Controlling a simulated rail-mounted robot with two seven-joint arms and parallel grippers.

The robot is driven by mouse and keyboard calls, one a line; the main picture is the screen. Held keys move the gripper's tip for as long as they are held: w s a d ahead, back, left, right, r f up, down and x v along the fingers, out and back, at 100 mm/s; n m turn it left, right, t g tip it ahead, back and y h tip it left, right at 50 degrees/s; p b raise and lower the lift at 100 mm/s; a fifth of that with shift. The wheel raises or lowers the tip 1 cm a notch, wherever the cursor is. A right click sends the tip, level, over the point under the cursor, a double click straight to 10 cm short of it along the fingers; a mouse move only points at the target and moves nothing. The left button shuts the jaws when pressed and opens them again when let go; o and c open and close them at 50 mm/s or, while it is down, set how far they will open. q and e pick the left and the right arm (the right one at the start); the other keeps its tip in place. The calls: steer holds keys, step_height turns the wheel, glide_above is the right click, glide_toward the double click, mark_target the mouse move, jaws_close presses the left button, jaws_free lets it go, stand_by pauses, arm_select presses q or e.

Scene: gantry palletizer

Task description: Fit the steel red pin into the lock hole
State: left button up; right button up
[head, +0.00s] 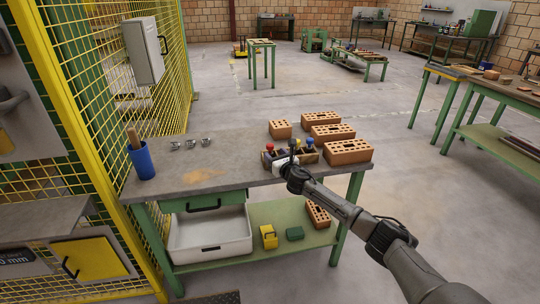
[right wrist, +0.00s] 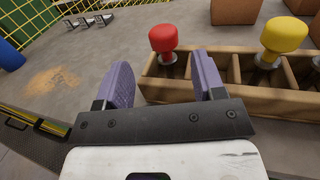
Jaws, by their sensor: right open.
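The red pin (head: 269,148) stands upright at the left end of a wooden rack (head: 311,158) on the workbench. In the right wrist view its rounded red head (right wrist: 163,38) and steel collar show just beyond the fingertips. My right gripper (right wrist: 160,78) is open and empty, with its two purple fingers spread; the pin lies between their lines, apart from them. Several small steel brackets (head: 190,144) stand on the bench's left part and also show in the right wrist view (right wrist: 85,20). I cannot make out which of them has the lock hole. My left gripper is out of view.
A yellow pin (right wrist: 284,36) stands in the same rack, and a blue-headed pin (head: 293,143) shows there too. Several perforated bricks (head: 331,132) sit behind and right of the rack. A blue cup (head: 141,161) stands at the bench's left. The bench middle is clear.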

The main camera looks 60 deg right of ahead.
mark_target(270, 148)
steer(key=shift+w+d+b, duration=0.45)
steer(key=shift+w, duration=0.1)
steer(key=shift+b+x, duration=0.45)
steer(key=shift+x, duration=0.5)
steer(key=shift+b+x, duration=0.35)
steer(key=shift+x, duration=0.7)
steer(key=shift+s+d+r, duration=0.1)
steer(key=c, duration=1)
